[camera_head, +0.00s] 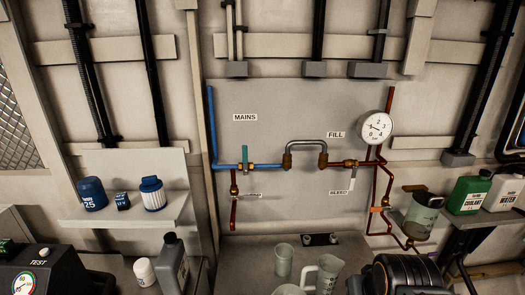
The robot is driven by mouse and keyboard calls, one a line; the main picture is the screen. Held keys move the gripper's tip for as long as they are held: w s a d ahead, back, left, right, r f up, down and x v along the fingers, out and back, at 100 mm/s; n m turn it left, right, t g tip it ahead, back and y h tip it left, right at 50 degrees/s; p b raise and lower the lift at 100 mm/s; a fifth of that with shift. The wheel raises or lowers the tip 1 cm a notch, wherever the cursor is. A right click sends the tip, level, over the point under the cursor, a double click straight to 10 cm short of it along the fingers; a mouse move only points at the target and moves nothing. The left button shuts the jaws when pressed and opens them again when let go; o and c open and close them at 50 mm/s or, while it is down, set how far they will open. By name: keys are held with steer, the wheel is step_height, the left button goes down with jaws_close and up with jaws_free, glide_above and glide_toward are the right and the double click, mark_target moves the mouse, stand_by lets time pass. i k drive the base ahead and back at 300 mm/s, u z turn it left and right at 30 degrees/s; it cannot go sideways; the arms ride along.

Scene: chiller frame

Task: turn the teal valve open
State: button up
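The teal valve handle (245,157) stands upright on the brass valve body, across the horizontal pipe run. It is on the wall panel left of centre, below the MAINS label (245,117). The blue pipe (213,130) comes down and runs into the valve from the left. A grey flexible loop (306,144) joins the pipe farther right, near the FILL label (335,134). My gripper cannot be made out in this view, and nothing is seen touching the teal handle.
A pressure gauge (376,126) and a pale hanging lever (352,181) are right of the loop. A shelf (130,213) with blue filters is at left. Jugs (325,272) and a dark orange-ringed body (402,274) fill the lower foreground. Space before the teal handle looks clear.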

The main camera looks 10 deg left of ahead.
mark_target(244, 148)
steer(key=z, duration=0.05)
steer(key=k, duration=0.55)
steer(key=u, duration=0.7)
steer(key=i, duration=0.5)
